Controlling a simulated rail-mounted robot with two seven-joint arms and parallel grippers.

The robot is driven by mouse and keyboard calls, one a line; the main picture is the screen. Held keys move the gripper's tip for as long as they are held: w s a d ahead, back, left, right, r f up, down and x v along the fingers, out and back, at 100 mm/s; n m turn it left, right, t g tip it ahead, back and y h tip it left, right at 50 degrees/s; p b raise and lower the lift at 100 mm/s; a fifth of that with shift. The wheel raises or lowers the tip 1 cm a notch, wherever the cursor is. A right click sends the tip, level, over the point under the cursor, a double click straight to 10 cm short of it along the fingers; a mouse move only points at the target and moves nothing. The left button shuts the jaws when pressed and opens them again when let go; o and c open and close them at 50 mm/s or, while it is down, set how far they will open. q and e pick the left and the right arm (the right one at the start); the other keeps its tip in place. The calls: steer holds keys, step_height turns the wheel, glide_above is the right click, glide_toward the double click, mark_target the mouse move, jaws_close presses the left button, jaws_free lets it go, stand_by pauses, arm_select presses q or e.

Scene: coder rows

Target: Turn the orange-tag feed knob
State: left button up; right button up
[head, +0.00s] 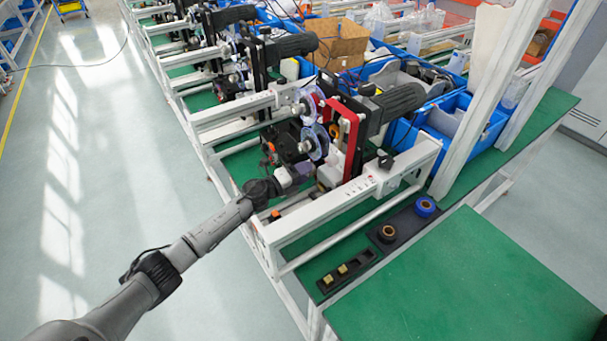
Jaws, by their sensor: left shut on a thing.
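My left arm comes in from the lower left, and my left gripper (289,180) is at the front of the nearest coder machine. It is shut on a small part there, which looks like the feed knob; the fingers and wrist hide most of it. A small orange part (275,214) shows just below my wrist, on the machine's near side. Another orange-red part (269,147) shows just above the gripper. I cannot tell which one is the tag. My right gripper is not in view.
The nearest coder has clear reels (314,142), a red bracket (352,140) and a white frame rail (340,208) close to my gripper. More coders stand in a row behind. The green table (470,285) at front right is clear.

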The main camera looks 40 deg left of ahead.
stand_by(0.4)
arm_select(q)
steer(key=o, duration=0.9)
steer(key=v, duration=1.4)
steer(key=shift+p, duration=0.45)
